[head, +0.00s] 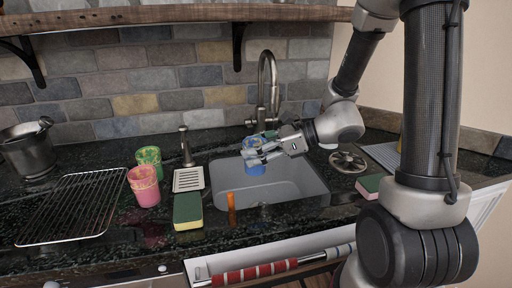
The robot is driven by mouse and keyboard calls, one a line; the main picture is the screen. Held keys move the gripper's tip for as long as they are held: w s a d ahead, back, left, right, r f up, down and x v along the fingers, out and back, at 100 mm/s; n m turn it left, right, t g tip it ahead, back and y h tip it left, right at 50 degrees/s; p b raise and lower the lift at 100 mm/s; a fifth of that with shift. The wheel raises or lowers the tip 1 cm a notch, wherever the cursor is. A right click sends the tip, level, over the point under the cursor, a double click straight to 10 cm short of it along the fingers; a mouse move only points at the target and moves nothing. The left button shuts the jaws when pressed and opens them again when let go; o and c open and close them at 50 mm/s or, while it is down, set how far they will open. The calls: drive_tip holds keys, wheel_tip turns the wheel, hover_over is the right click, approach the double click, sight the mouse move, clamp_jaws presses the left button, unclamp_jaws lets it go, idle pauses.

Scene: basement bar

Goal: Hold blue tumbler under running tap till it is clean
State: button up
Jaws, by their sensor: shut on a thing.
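The blue tumbler (256,169) is in the head view, over the sink (292,190) and below the tap. My gripper (256,150) reaches in from the right and is shut on the tumbler; its fingers cover part of it. The tall curved metal tap (270,75) stands behind the sink, its spout above the gripper and tumbler. I cannot make out clearly whether water runs from it. The tumbler's rim and inside are partly hidden, so its tilt and any dirt cannot be told.
A green-and-yellow sponge (187,211), a pink cup (144,187) and a green cup (149,160) stand left of the sink. A wire rack (75,205) and a dark pot (28,150) are farther left. A round metal item (347,161) and another sponge (370,186) lie right.

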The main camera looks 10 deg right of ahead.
drive_tip(key=shift+w+d+f, duration=0.2)
drive_tip(key=shift+w+d, duration=0.1)
drive_tip(key=shift+w, duration=0.05)
drive_tip(key=w+d+f, duration=0.2)
drive_tip(key=w+d, duration=0.5)
drive_tip(key=w, duration=0.4)
drive_tip(key=shift+w+d+f, duration=0.25)
drive_tip(key=shift+d+f, duration=0.05)
drive_tip(key=shift+f, duration=0.05)
drive_tip(key=shift+s+d, duration=0.1)
drive_tip(key=shift+d, duration=0.05)
idle(0.5)
drive_tip(key=shift+s+d, duration=0.25)
drive_tip(key=shift+d, duration=0.1)
drive_tip(key=shift+a, duration=0.1)
drive_tip(key=shift+w+a, duration=0.35)
drive_tip(key=shift+a, duration=0.05)
drive_tip(key=shift+s+d, duration=0.15)
drive_tip(key=shift+d, duration=0.05)
drive_tip(key=shift+s+d, duration=0.2)
drive_tip(key=shift+d, duration=0.1)
